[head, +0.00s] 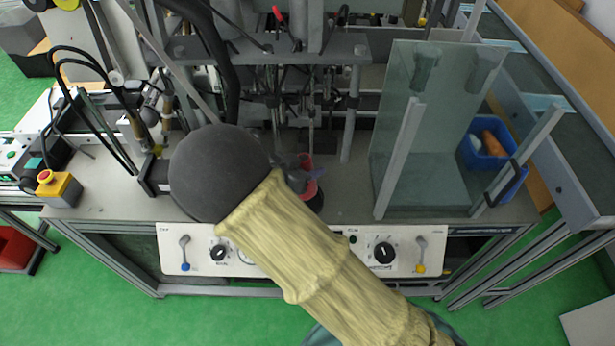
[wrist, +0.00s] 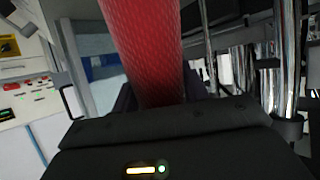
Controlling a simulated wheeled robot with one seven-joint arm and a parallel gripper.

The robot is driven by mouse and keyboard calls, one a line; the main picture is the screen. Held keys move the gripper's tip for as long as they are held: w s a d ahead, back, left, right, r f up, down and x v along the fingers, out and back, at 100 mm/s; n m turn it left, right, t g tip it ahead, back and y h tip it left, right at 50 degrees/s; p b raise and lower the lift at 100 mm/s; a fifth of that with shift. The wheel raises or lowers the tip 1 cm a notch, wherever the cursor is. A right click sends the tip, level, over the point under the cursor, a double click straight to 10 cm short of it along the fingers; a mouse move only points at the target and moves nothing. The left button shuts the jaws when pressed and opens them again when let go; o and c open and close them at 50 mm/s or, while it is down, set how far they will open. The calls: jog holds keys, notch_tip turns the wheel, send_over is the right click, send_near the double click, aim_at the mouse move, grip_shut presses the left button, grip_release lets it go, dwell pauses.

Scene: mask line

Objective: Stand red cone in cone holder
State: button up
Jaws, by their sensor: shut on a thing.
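The red cone (head: 309,190) shows in small parts beside my gripper (head: 308,174) at the middle of the bench in the head view. In the wrist view the red cone (wrist: 145,50) fills the top centre, between the dark fingers of my gripper (wrist: 158,95). My gripper is shut on it. A dark round shape (head: 317,203) is just below the cone's red part in the head view. It may be the cone holder, but I cannot tell, nor whether the cone touches it. My forearm and dark wrist cover much of this area.
A glass guard (head: 405,150) stands to the right on the grey bench (head: 110,195). Behind it is a blue bin (head: 505,165) with an orange thing. Metal posts and tubes crowd the back. A yellow box with a red button (head: 58,188) is at left. A control panel (head: 200,255) fronts the bench.

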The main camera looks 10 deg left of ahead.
jog(key=shift+f, duration=0.15)
jog(key=shift+f, duration=1.95)
jog(key=o, duration=1.1)
jog(key=shift+f, duration=0.15)
jog(key=shift+o, duration=0.2)
jog(key=shift+w, duration=0.15)
jog(key=v, duration=1.2)
jog(key=shift+s+b, duration=0.3)
jog(key=shift+b, duration=0.15)
